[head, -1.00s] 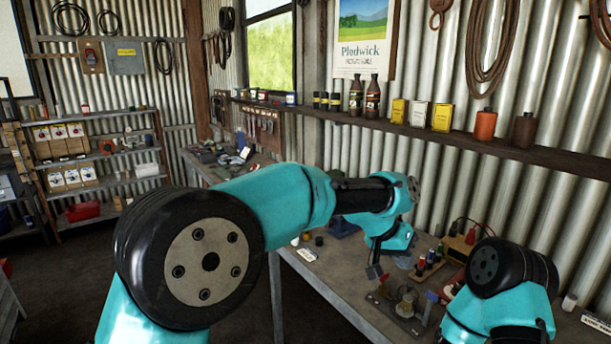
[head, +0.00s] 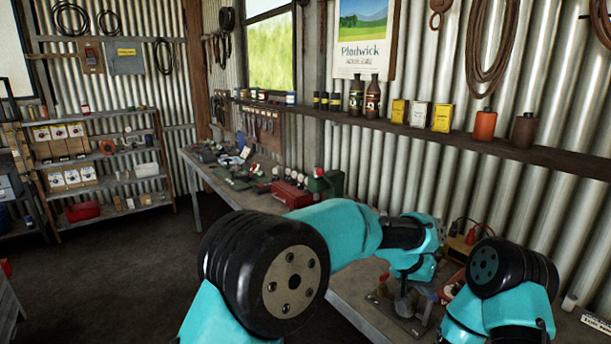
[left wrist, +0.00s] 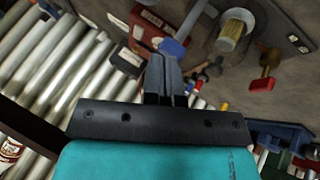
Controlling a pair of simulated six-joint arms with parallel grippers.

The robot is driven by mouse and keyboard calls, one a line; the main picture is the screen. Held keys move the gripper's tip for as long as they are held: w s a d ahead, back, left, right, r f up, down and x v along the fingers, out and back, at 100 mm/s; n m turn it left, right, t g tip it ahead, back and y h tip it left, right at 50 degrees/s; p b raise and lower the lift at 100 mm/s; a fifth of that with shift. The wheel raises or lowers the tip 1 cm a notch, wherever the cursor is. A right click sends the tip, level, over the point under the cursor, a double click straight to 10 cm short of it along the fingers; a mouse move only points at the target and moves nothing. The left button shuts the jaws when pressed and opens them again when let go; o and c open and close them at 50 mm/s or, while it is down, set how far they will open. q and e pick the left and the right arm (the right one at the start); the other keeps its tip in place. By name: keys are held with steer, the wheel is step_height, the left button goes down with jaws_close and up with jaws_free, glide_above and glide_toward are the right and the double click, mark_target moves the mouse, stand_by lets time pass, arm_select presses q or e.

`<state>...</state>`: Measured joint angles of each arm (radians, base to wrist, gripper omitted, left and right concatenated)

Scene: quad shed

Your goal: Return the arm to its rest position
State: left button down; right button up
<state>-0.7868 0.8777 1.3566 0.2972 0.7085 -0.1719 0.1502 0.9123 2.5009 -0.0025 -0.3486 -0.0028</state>
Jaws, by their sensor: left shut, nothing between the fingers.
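My left arm (head: 345,230) reaches from the lower middle of the head view over the workbench (head: 350,300). Its left gripper (head: 400,286) points down above the bench, partly hidden by the arm and hard to make out against the items behind it. In the left wrist view the two dark fingers (left wrist: 165,80) are together with nothing between them. My right arm (head: 505,285) shows at the lower right, and its gripper is out of view.
A dark plate with fittings (head: 402,318) lies on the bench near the left gripper. A red toolbox (head: 291,194) and a green item (head: 326,184) stand farther back. A wall shelf (head: 420,133) holds bottles and tins. Storage shelves (head: 105,180) stand at the left.

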arm_select(q)
steer(key=v, duration=0.4)
steer(key=shift+a+r, duration=0.15)
steer(key=shift+a, duration=0.1)
stand_by(0.3)
